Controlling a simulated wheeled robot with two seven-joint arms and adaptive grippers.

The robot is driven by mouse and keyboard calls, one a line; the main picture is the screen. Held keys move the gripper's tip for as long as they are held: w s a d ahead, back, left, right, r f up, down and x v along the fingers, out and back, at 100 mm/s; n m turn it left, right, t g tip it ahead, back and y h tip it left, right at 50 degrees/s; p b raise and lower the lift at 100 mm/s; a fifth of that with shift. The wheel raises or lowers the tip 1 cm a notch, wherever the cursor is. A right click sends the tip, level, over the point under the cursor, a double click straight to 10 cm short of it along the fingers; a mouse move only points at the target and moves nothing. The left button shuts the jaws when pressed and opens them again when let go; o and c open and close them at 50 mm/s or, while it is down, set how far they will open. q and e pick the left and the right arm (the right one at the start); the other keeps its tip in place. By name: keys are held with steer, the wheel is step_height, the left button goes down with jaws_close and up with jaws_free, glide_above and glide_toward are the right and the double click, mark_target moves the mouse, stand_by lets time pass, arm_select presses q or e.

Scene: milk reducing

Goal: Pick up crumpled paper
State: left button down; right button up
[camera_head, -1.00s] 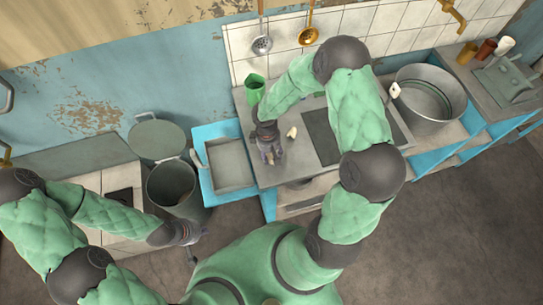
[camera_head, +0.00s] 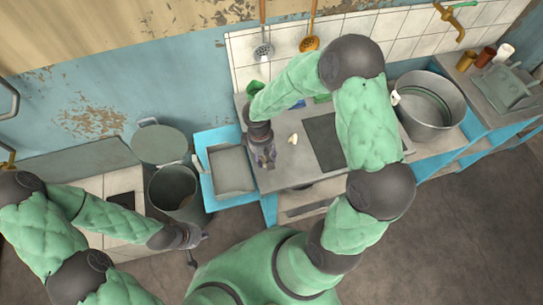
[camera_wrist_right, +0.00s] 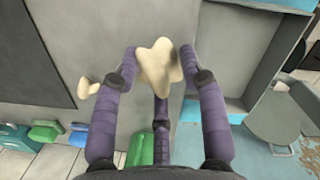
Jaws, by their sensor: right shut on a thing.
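A cream crumpled paper (camera_wrist_right: 159,62) sits between the purple fingers of my right gripper (camera_wrist_right: 158,62) in the right wrist view, held over the grey counter. In the head view my right gripper (camera_head: 263,160) is above the counter's left part, and its paper is hard to make out. A second, smaller cream piece (camera_wrist_right: 88,87) lies on the counter; it also shows in the head view (camera_head: 293,138), right of the gripper. My left gripper (camera_head: 188,237) is at lower left, beside the grey bin; its finger opening is unclear.
A grey counter (camera_head: 285,175) carries a dark panel (camera_head: 324,138). Left of it are a grey basin in a blue frame (camera_head: 205,190) and an open grey bin (camera_head: 173,187). A large metal pot (camera_head: 430,108) stands at right. Green containers (camera_wrist_right: 140,149) stand near the wall.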

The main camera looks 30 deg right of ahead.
steer(key=s+a+r, duration=0.2)
steer(key=a+r, duration=0.4)
steer(key=a, duration=0.4)
steer(key=shift+s+a+p, duration=0.15)
steer(key=shift+s+p, duration=0.2)
steer(key=shift+p, duration=0.05)
stand_by(0.4)
